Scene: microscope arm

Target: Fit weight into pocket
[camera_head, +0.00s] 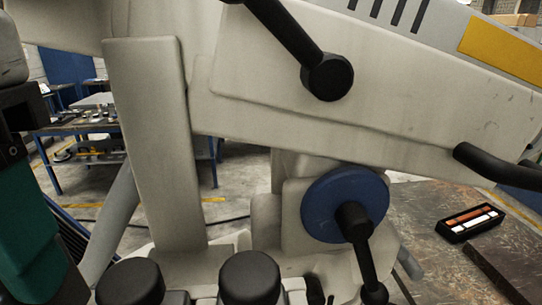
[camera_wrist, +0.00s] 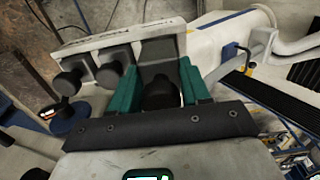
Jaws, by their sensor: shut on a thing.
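My gripper (camera_wrist: 162,88) shows in the wrist view with two teal fingers, one on each side of a black rounded piece (camera_wrist: 160,95). It is shut on this piece, which I take to be the weight. The fingers partly hide the piece. A pale panel with two black round knobs (camera_wrist: 110,74) lies just beyond and left of the fingers. A dark grey flat face (camera_wrist: 160,52) is right behind the held piece; whether they touch I cannot tell. I cannot make out the pocket in either view.
The head view shows a big pale machine (camera_head: 400,105) with black levers and a blue disc (camera_head: 330,205). Two black knobs (camera_head: 250,278) stand at its bottom edge. A black tray (camera_head: 470,223) lies on the worn table at right. A workbench (camera_head: 85,125) is farther back.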

